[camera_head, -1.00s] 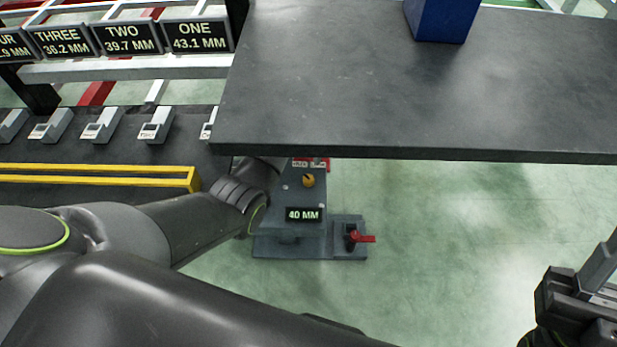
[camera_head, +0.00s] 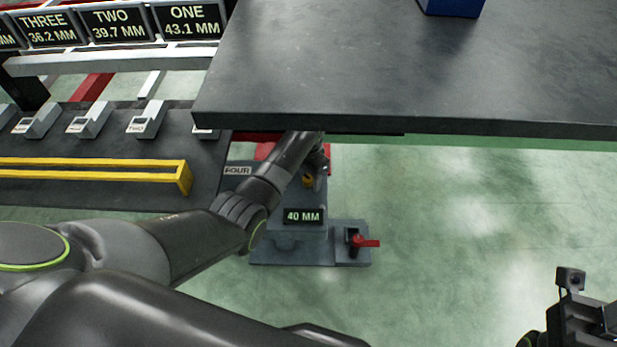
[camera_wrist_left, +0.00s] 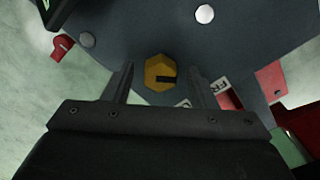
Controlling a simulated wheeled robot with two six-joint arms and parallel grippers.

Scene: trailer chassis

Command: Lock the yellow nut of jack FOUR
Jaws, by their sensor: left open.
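The jack (camera_head: 298,245) stands under the dark table's near edge, with a display reading 40 MM and a FOUR label beside my arm. Its yellow nut (camera_head: 308,181) is mostly hidden by my left arm in the head view. In the left wrist view the hexagonal yellow nut (camera_wrist_left: 155,66) with a black mark sits on the grey jack face. My left gripper (camera_wrist_left: 160,70) is open, its fingers on either side of the nut in this picture; contact cannot be told. A white label (camera_wrist_left: 219,86) starting FR lies beside the right finger. My right gripper (camera_head: 588,318) is partly in view at lower right.
The dark table (camera_head: 400,75) overhangs the jack. A red lever (camera_head: 365,243) sticks out at the jack's right foot. A yellow rail (camera_head: 100,168) and several grey units lie left. Display boards (camera_head: 118,24) show at upper left. The green floor at right is clear.

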